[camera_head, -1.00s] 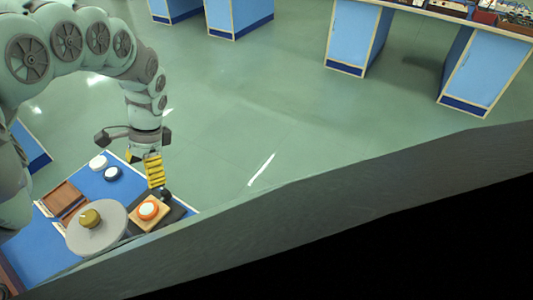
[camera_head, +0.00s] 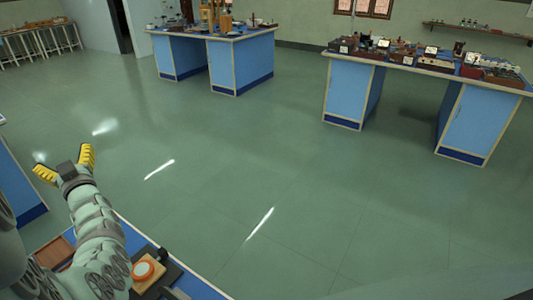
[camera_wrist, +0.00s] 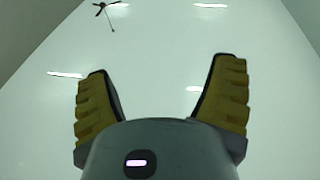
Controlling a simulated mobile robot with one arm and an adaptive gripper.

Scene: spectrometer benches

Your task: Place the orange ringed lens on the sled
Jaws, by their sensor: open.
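The orange ringed lens (camera_head: 143,270), with a pale face, lies on a square tan block (camera_head: 150,285) on the near bench. I cannot tell whether this block is the sled. A dark base (camera_head: 173,274) shows beside it. My gripper (camera_head: 63,157) is raised to the upper left of the lens, well apart from it, with its yellow fingers spread and pointing up. In the wrist view, my gripper (camera_wrist: 163,66) is open and empty against a pale ceiling. My arm hides much of the near bench.
A brown wooden box (camera_head: 55,253) stands at the near bench's left. Two blue benches with instruments stand across the room, one at the back centre (camera_head: 240,66) and one at the right (camera_head: 470,110). Open green floor (camera_head: 270,180) lies between.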

